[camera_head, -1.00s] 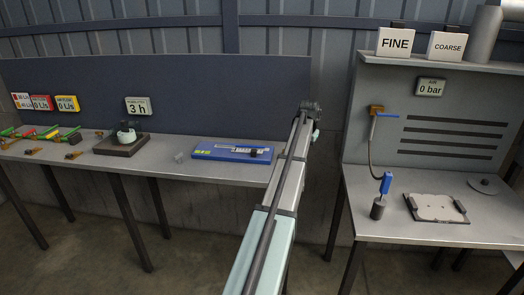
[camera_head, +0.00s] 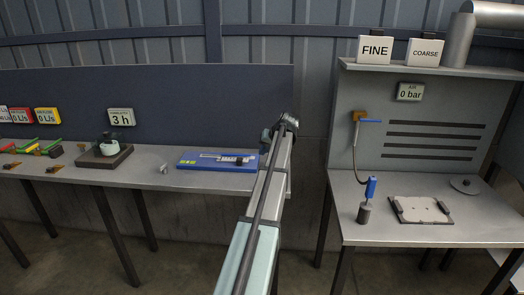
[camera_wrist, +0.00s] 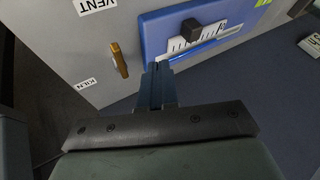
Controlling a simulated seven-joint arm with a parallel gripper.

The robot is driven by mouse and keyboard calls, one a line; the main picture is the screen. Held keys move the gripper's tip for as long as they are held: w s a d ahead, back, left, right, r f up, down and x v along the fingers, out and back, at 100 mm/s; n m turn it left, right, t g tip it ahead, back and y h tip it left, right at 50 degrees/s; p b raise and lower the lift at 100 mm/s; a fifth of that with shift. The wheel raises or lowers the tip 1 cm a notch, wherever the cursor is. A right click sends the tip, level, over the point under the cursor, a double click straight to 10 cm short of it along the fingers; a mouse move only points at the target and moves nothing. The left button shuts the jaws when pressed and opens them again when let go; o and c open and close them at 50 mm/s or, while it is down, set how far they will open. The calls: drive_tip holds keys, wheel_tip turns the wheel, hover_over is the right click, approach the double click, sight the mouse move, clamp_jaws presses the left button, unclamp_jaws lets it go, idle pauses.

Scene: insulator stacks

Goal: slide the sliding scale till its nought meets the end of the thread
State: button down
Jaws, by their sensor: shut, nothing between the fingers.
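The blue board (camera_head: 185,163) lies on the left bench, with a pale scale strip (camera_head: 222,156) and a small dark block (camera_head: 240,160) on it. In the wrist view the blue board (camera_wrist: 160,33) carries the white ticked scale (camera_wrist: 176,45), with the dark block (camera_wrist: 192,29) at its edge. The scale's nought and the thread's end cannot be made out. My gripper (camera_wrist: 157,67) is shut and empty, its tips near the board's edge in the picture. In the head view my arm's end (camera_head: 283,125) is right of the board.
A grey surface with VENT (camera_wrist: 95,5) and KILN (camera_wrist: 88,83) labels and a brass lever (camera_wrist: 119,60) lies left of my fingers. A small clear block (camera_head: 164,169) and a dark stand (camera_head: 105,157) are left of the board. A gap separates the right bench (camera_head: 350,190).

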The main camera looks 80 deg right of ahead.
drive_tip(key=x, duration=0.7)
drive_tip(key=shift+w+d+f, duration=0.15)
drive_tip(key=shift+f, duration=0.1)
drive_tip(key=shift+w+r, duration=0.15)
drive_tip(key=shift+w, duration=1.75)
drive_tip(key=shift+w, duration=0.7)
